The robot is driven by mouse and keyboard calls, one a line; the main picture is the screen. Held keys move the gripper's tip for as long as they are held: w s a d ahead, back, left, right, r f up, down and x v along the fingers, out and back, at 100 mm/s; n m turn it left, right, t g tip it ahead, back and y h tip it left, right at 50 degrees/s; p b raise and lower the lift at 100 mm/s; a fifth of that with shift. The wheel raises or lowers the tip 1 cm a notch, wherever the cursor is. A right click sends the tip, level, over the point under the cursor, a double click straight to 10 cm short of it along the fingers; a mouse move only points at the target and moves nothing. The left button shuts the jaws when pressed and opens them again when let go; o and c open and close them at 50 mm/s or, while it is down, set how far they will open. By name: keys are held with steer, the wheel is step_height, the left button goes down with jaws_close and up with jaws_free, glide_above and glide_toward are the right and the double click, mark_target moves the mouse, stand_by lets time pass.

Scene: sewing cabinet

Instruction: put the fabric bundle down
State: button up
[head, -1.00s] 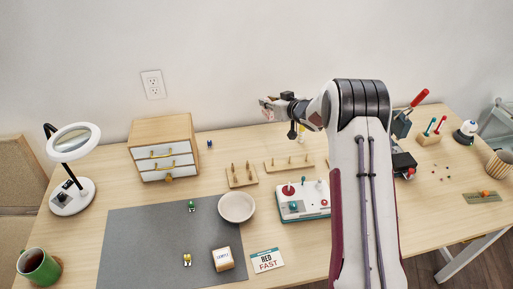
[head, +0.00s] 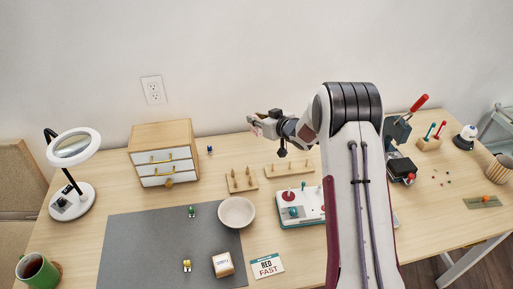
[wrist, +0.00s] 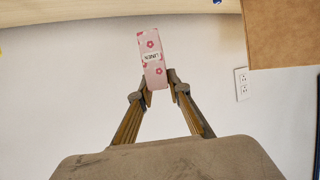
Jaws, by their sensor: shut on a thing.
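My gripper (wrist: 159,90) is shut on the fabric bundle (wrist: 150,45), a pink flowered roll or fold with a white label reading LINEN in the wrist view. The bundle sticks out beyond the fingertips. In the head view my gripper (head: 254,123) is raised above the back part of the table, close to the wall, right of the drawer cabinet; the bundle is small and hard to make out there.
A wooden drawer cabinet (head: 164,152) stands at the back left. Pegged wooden racks (head: 292,166), a bowl (head: 237,212) and a white control box (head: 303,208) stand nearby. A grey mat (head: 150,245) covers the front left. A magnifier lamp (head: 74,148) stands at the left.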

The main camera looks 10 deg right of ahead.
mark_target(257, 131)
steer(key=shift+f, duration=2.95)
steer(key=shift+f, duration=1.9)
steer(key=shift+f, duration=0.15)
steer(key=o, duration=0.8)
steer(key=shift+o, duration=0.2)
steer(key=shift+r, duration=0.2)
steer(key=v, duration=1.2)
